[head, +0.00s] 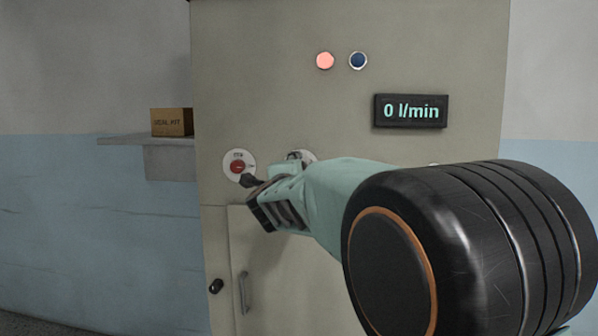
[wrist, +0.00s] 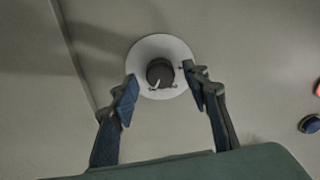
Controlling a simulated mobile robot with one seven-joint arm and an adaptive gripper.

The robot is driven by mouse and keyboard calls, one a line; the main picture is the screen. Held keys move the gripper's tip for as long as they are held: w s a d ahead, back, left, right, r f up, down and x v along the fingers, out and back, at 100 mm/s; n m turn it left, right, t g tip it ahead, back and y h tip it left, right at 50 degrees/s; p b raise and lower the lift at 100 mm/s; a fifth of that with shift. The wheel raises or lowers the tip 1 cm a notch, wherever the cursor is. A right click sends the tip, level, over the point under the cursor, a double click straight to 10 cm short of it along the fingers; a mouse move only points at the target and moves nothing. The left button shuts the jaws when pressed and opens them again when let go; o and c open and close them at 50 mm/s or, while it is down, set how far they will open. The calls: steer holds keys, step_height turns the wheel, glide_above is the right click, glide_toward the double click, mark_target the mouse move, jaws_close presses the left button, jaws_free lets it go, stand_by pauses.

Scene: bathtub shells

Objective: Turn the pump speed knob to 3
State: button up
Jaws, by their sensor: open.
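A dark round knob (wrist: 160,72) sits on a white round dial plate (wrist: 147,50) in the wrist view. A light pointer mark on it points down and slightly left in that picture; the small dial marks are too blurred to read. My gripper (wrist: 160,76) is open, with one finger on each side of the knob; I cannot tell whether they touch it. In the head view, my gripper (head: 259,199) is in front of the cabinet, and a dark knob on a white plate (head: 309,156) shows partly behind my arm. A display (head: 410,111) reads 0 l/min.
The grey cabinet (head: 270,90) carries a lit pinkish-red lamp (head: 325,61), a blue button (head: 358,61) and a red control (head: 237,167) on a white disc left of my gripper. A door handle (head: 244,292) is below. A box (head: 171,122) stands on a shelf (head: 125,139).

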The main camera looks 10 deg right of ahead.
steer(key=v, duration=0.6)
steer(key=shift+s+r, duration=0.15)
